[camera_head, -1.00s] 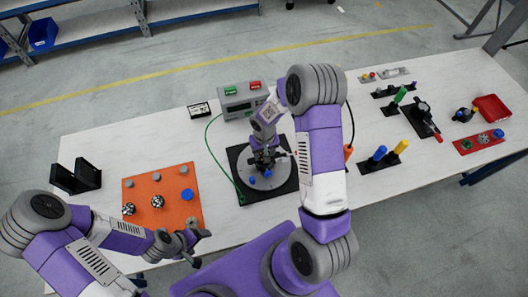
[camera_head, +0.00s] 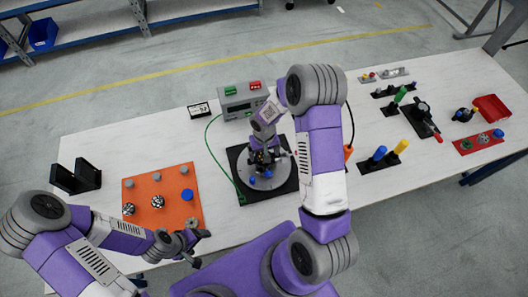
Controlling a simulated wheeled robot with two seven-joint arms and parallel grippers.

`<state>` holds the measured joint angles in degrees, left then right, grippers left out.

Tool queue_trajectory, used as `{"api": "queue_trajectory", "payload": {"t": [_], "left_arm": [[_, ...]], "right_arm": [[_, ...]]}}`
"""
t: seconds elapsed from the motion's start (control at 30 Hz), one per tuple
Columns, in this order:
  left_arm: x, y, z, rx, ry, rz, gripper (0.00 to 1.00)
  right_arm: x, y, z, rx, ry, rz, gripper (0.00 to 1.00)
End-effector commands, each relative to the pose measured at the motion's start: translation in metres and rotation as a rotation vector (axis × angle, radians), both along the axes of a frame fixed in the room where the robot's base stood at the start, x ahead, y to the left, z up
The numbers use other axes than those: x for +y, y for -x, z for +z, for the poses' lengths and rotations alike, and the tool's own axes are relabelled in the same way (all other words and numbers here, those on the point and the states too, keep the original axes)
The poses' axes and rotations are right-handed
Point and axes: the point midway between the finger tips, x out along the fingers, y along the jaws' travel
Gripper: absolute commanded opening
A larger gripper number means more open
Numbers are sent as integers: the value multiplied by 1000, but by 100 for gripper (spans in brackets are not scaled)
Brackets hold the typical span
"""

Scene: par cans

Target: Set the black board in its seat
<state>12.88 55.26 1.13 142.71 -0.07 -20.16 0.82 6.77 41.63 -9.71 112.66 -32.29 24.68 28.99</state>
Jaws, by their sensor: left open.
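A square black board (camera_head: 240,158) lies flat at the table's middle with a round grey plate (camera_head: 270,184) on it; I cannot tell if this is the task's board. Two blue knobs (camera_head: 252,181) stand on the plate. My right gripper (camera_head: 264,160) points down over the plate; its dark fingers blend with the dark parts there, so its grip is unclear. My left gripper (camera_head: 197,246) is open and empty at the front edge of the orange mat (camera_head: 145,188). No empty seat can be made out.
A black slotted stand (camera_head: 75,177) is at the left. A grey box with green and red buttons (camera_head: 243,101) stands behind the board, its green cable (camera_head: 210,145) curving left. Blue and yellow handles (camera_head: 388,155), a black clamp (camera_head: 422,118) and a red bin (camera_head: 491,107) occupy the right.

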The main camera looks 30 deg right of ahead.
Motion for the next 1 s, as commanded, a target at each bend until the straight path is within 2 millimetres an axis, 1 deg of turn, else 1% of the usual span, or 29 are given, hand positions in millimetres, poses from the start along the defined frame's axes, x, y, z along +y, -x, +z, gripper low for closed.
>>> {"api": "queue_trajectory", "payload": {"t": [0.07, 0.17, 0.4, 0.5, 0.6, 0.7, 1.0], "left_arm": [[0, 0, 0, 0, 0, 0, 81], [0, 0, 0, 0, 0, 0, 81], [0, 0, 1, 0, 0, 0, 81], [0, 0, 2, 0, 0, 0, 81], [0, 0, 2, 0, 0, 0, 81], [0, 0, 2, 0, 0, 0, 81], [0, 0, 2, 0, 0, 0, 81]], "right_arm": [[0, 0, 1, -1, 0, 0, 90], [0, -1, 10, -3, 1, 0, 90], [0, -1, 51, -5, 0, -1, 90], [0, -1, 64, -4, 1, 0, 90], [0, 0, 73, -2, -1, -1, 90], [0, 0, 76, 0, 0, 0, 90], [0, 0, 76, 0, 0, 0, 90]]}}
